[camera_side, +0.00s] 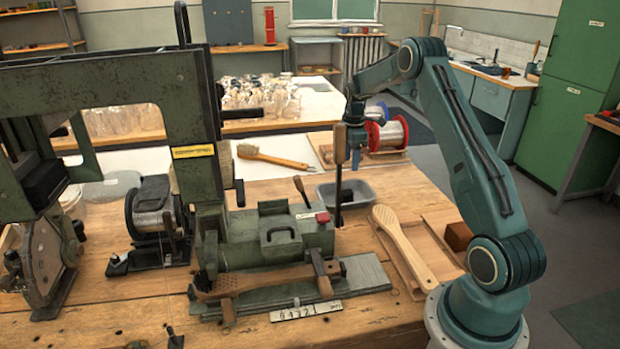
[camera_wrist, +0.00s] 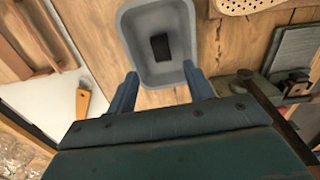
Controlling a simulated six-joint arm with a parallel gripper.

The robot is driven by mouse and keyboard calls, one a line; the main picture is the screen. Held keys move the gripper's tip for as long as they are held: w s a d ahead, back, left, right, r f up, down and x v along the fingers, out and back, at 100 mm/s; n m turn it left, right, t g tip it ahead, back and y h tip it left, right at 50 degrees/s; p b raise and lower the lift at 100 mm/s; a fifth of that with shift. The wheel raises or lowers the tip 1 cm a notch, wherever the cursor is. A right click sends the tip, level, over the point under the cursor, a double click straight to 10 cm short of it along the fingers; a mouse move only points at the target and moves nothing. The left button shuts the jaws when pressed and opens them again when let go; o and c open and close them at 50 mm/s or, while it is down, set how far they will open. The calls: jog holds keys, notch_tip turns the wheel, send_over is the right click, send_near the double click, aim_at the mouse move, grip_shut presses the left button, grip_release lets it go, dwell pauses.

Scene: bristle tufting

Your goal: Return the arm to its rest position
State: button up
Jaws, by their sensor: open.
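My gripper (camera_wrist: 162,88) is open in the wrist view, its two blue fingers apart with nothing between them. It points down toward a grey bin (camera_wrist: 188,45) that holds a small black block (camera_wrist: 160,47). In the side view my arm (camera_side: 455,130) is raised and bent, reaching back left from its base. The gripper end there hangs above the table, partly hidden behind a lever with a brown handle (camera_side: 340,143). The grey bin (camera_side: 368,197) stands below it, behind the green machine, with a dark thing inside.
The green tufting machine (camera_side: 270,240) clamps a wooden brush body (camera_side: 240,284). A paddle-shaped wooden body (camera_side: 402,240) lies by a wooden tray (camera_side: 442,222) with a brown block (camera_side: 457,236). A red-rimmed spool (camera_side: 373,136) and a brush (camera_side: 272,157) lie behind. Air above the right side is free.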

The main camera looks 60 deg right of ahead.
dwell(0.4)
jog(key=w+a+r+t+h, duration=0.1)
jog(key=w+a+r+t, duration=0.1)
jog(key=w+a+r, duration=0.55)
jog(key=s+a+r+m+t, duration=0.25)
jog(key=s+a+r, duration=0.35)
jog(key=a+r, duration=0.6)
jog(key=s+a+r+m, duration=0.4)
jog(key=s+a, duration=0.8)
jog(key=s, duration=0.1)
jog(key=s+a+f+m, duration=0.1)
jog(key=s+a, duration=0.1)
jog(key=s, duration=0.5)
jog(key=s+a+f+m+t+y, duration=0.1)
jog(key=s+a+f+m, duration=0.1)
jog(key=s, duration=0.5)
jog(key=shift+a+f, duration=0.3)
jog(key=shift+a, duration=0.4)
